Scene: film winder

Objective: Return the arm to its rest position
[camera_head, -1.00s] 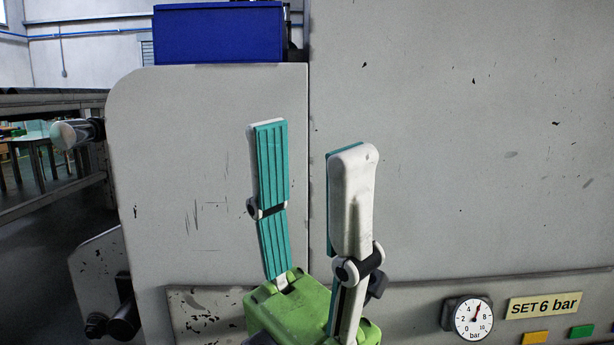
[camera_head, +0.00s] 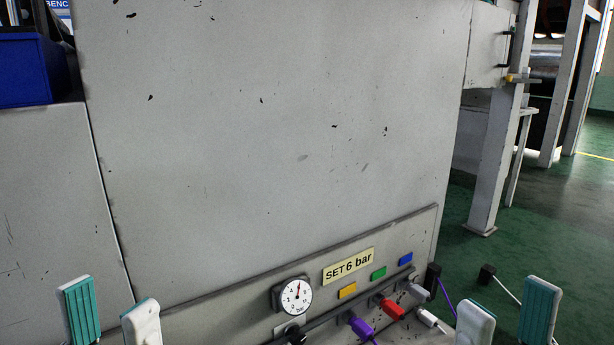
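My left gripper (camera_head: 110,312) is at the bottom left, its two teal-padded white fingers upright and spread apart with nothing between them. My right gripper (camera_head: 507,318) is at the bottom right, also with its fingers spread and empty. Only the finger ends of both show; the palms and the arms are below the picture edge. The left gripper appears in front of the large grey machine panel (camera_head: 270,140); the right one appears partly against the green floor (camera_head: 560,240). Neither is seen to touch anything.
A lower ledge holds a pressure gauge (camera_head: 296,296), a "SET 6 bar" label (camera_head: 348,265), coloured tags and several plugs, among them a purple (camera_head: 361,327) and a red one (camera_head: 391,308). A blue bin (camera_head: 25,70) is at upper left. Open floor lies right.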

